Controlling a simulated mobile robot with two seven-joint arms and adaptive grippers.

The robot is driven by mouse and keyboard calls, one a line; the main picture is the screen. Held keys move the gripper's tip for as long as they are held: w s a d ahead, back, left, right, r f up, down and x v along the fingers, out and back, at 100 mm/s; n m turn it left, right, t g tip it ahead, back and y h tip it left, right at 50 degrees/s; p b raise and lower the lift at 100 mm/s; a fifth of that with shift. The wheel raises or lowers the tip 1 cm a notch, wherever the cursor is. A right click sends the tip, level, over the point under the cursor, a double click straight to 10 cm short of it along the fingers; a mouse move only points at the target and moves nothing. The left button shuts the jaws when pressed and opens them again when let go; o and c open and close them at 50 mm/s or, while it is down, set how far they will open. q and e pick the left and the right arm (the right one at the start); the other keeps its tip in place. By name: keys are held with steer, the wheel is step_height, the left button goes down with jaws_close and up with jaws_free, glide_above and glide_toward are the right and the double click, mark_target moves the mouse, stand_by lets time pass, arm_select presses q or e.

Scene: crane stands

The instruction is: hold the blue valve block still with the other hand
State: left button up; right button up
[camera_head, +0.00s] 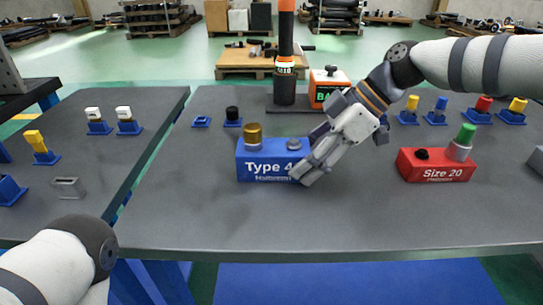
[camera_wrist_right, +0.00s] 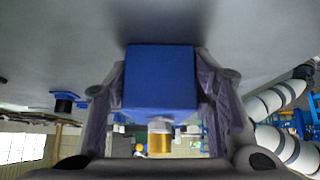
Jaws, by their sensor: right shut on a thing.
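The blue valve block (camera_head: 262,171), marked "Type 4", stands upright on the grey table in the head view. It has a brass cap (camera_head: 253,133) on its left top and a small grey part (camera_head: 294,144) on its right top. My right gripper (camera_head: 305,170) is shut on the block's right end. In the right wrist view the block (camera_wrist_right: 160,78) sits between the two fingers (camera_wrist_right: 163,90), with the brass cap (camera_wrist_right: 160,141) below it in the picture. Only a link of my left arm shows at the lower left of the head view; its gripper is out of frame.
A red block (camera_head: 435,167) marked "Size 20" stands to the right, with a green-topped part (camera_head: 466,136) on it. Blue stands with coloured caps line the back right. A black-capped stand (camera_head: 232,116) is behind the blue block. The table front is clear.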

stand_by(0.4)
steer(key=o, duration=1.5)
